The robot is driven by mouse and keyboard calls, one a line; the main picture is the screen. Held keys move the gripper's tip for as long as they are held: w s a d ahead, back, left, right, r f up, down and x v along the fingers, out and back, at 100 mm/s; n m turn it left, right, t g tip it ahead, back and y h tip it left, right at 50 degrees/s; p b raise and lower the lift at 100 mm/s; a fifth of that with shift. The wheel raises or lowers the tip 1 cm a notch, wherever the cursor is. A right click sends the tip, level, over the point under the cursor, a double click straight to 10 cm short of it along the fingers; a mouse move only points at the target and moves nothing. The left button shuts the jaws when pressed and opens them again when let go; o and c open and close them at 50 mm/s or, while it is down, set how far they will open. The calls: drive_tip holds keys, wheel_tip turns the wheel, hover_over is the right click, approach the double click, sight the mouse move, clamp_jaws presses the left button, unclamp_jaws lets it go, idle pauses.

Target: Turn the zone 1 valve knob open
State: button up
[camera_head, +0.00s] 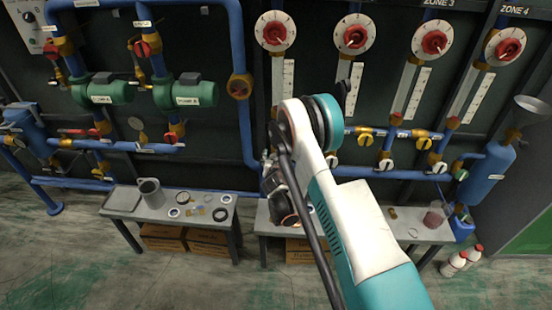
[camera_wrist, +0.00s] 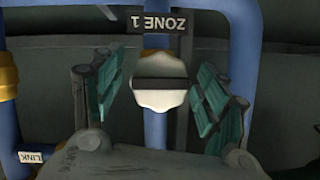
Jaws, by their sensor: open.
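The zone 1 valve knob (camera_wrist: 160,82) is white and scalloped with a dark bar running across it, level in the wrist view. A ZONE 1 label (camera_wrist: 157,22), upside down in this view, is just above it. My gripper (camera_wrist: 157,90) is open, with one teal-padded finger to the left of the knob and one to the right. Gaps show between the pads and the knob, so no contact is visible. In the head view my arm covers the zone 1 knob, and my fingers are too small and hidden to make out.
Blue pipes (camera_wrist: 244,60) run on both sides of my gripper. In the head view, yellow-and-white valves (camera_head: 366,138) line the pipe to the right, below red-hubbed dials (camera_head: 355,36). A grey bench (camera_head: 128,200) with small parts stands in front of the wall.

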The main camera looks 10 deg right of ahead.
drive_tip(key=c, duration=1.1)
drive_tip(key=shift+h, duration=0.3)
drive_tip(key=n+h, duration=0.1)
drive_tip(key=n, duration=0.2)
drive_tip(key=shift+a+g, duration=0.1)
drive_tip(key=shift+g, duration=0.2)
drive_tip(key=n+h, duration=0.2)
drive_tip(key=n, duration=0.1)
drive_tip(key=shift+h, duration=0.4)
drive_tip(key=n+h, duration=0.1)
drive_tip(key=n, duration=0.2)
drive_tip(key=shift+f+h, duration=0.1)
drive_tip(key=shift+h, duration=0.2)
drive_tip(key=shift+n+h, duration=0.7)
drive_tip(key=shift+n, duration=0.6)
